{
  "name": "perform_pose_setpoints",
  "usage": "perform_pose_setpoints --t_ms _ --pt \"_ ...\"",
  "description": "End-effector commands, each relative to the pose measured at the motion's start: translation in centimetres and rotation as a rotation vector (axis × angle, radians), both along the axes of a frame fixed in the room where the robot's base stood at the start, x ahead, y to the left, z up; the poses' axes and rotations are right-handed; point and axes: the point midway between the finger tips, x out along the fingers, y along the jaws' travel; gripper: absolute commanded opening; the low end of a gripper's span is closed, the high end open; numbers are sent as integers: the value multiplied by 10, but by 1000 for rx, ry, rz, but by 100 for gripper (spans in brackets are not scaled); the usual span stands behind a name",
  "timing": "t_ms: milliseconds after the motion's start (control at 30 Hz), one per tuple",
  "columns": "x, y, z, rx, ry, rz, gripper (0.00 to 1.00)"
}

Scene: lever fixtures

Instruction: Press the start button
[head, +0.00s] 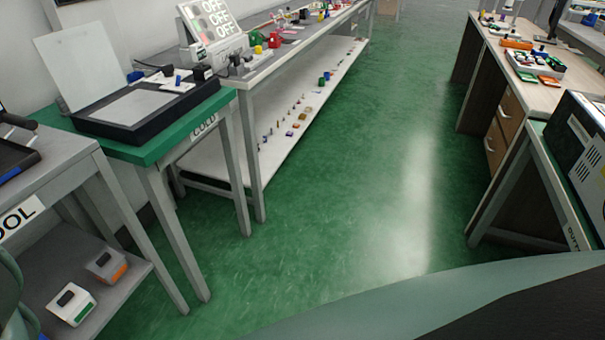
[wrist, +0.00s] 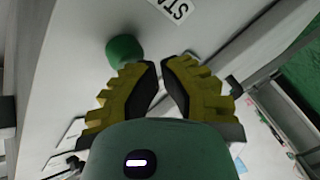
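In the wrist view a round green button (wrist: 125,50) stands out from a pale grey surface, with a white label (wrist: 172,8) beside it that reads "STA" before the frame cuts it off. My gripper (wrist: 160,66) shows in the wrist view with yellow ridged fingers and dark pads. Its fingertips are almost together with nothing seen between them. The button is just beyond and to the left of the fingertips; whether the left finger touches it cannot be told. The head view shows neither the button nor my gripper.
In the head view, a grey bench (head: 60,160) and a green-topped table (head: 160,150) with a black open-lidded device (head: 125,112) stand left. A long bench (head: 300,45) lies behind. A wooden desk (head: 510,85) stands right. The green floor (head: 340,190) between is clear.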

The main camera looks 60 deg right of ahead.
Motion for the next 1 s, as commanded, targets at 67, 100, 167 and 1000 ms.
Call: perform_pose_setpoints --t_ms 67,100,167,1000 --pt "1 -1 0 0 0 -1 0" --pt "1 -1 0 0 0 -2 0" --pt "1 -1 0 0 0 -1 0" --pt "-17 -6 0 0 0 -4 0"
